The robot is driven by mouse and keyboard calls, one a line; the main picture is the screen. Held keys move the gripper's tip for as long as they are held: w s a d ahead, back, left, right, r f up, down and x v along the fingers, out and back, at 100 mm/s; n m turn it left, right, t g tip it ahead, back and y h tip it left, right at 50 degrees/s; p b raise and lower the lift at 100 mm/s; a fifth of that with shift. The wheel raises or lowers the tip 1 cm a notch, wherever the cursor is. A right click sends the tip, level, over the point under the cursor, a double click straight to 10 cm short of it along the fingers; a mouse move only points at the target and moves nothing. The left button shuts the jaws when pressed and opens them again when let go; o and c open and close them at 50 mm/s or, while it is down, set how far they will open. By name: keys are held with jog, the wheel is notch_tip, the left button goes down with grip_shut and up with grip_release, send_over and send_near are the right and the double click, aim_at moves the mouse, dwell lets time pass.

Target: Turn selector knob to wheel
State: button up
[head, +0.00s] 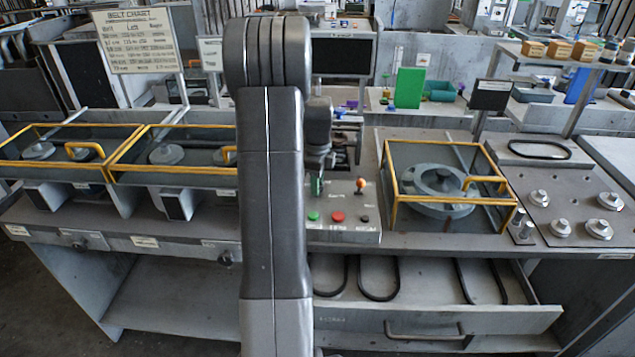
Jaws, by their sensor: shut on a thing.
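A grey control panel (345,232) stands in the middle of the bench, partly behind my arm. It carries a green button (313,216), a red button (337,217), a black button (365,218) and an orange-topped lever (360,186). My gripper (317,176) points down at the upper left of this panel, just right of my arm. It is small in the view and partly covered. Its jaws are shut on what appears to be the selector knob. The knob is mostly hidden, so its pointing direction and labels cannot be read.
Two more yellow-framed guards stand left. A plate with several metal knobs (597,229) is at far right. An open drawer (500,322) with black belts sticks out below. A belt chart (137,40) stands behind.

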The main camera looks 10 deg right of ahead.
jog(key=shift+m, duration=0.3)
jog(key=o, duration=1)
jog(key=shift+r, duration=0.1)
notch_tip(320, 180, up, 14)
jog(key=shift+f+b, duration=0.15)
jog(key=shift+b, duration=0.4)
jog(key=shift+f, duration=0.1)
notch_tip(320, 180, down, 14)
jog(key=shift+r+p, duration=0.15)
jog(key=shift+p, duration=0.35)
